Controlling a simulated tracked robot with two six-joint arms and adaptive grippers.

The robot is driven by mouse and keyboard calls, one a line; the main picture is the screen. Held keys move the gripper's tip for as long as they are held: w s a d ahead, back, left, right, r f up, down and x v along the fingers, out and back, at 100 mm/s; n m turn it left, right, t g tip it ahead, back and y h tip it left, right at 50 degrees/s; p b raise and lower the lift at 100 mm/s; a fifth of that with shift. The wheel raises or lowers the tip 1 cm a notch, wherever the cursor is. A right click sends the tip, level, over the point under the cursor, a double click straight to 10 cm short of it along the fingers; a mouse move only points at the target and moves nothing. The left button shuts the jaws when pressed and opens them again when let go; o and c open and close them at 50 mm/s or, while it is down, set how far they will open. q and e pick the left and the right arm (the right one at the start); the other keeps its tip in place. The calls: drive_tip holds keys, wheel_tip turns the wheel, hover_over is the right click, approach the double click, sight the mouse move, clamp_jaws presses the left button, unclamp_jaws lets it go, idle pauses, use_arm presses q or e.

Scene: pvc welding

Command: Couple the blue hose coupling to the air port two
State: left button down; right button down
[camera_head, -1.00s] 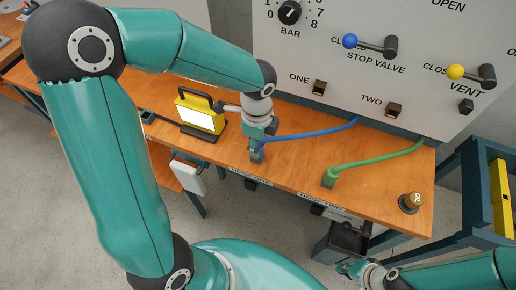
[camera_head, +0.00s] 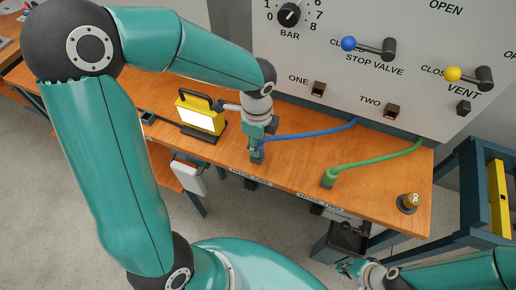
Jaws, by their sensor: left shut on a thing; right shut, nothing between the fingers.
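The blue hose (camera_head: 305,134) runs across the bench from the foot of the panel to its coupling (camera_head: 257,155) near the bench's front edge. My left gripper (camera_head: 256,143) points down over the coupling and is shut on it; the fingers hide part of it. Air port two (camera_head: 392,111) is a dark square socket beside the word TWO, low on the grey panel, to the right of the coupling. Air port one (camera_head: 318,89) is a like socket further left. My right gripper (camera_head: 357,270) is shut and empty at the bottom, below the bench's front edge.
A green hose (camera_head: 375,160) ends in a coupling (camera_head: 328,179) on the bench, right of the blue one. A lit yellow work lamp (camera_head: 201,114) stands left of my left gripper. A brass part (camera_head: 409,202) stands at the bench's right end. Valve handles (camera_head: 370,47) stick out above the ports.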

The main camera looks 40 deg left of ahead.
use_arm(q)
drive_tip(key=shift+r, duration=0.25)
drive_tip(key=shift+r+p, duration=1.25)
drive_tip(key=shift+r, duration=0.05)
